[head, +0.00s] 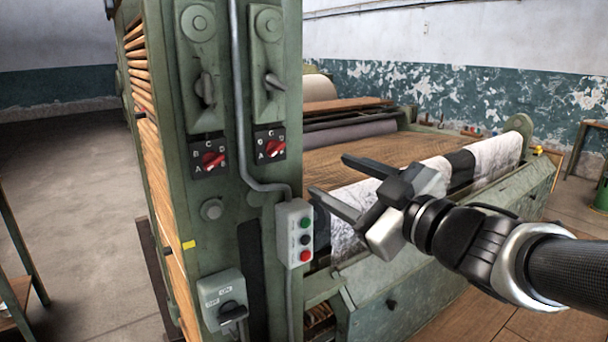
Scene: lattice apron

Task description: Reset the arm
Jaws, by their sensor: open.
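My gripper (340,184) reaches in from the right in the head view. Its two dark fingers point left and stand apart, with nothing between them. It is in front of the machine's roller bed, to the right of the green control column (214,120). A grey button box (294,234) with green, black and red buttons sits on the column's edge, below and left of the fingers. My arm covers part of the machine's front.
The column carries two red rotary selectors, left (208,160) and right (271,149), two levers above them, and an ON/OFF switch (228,305) below. White patterned cloth (497,158) hangs over the machine's front. The concrete floor (70,200) at left is largely clear.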

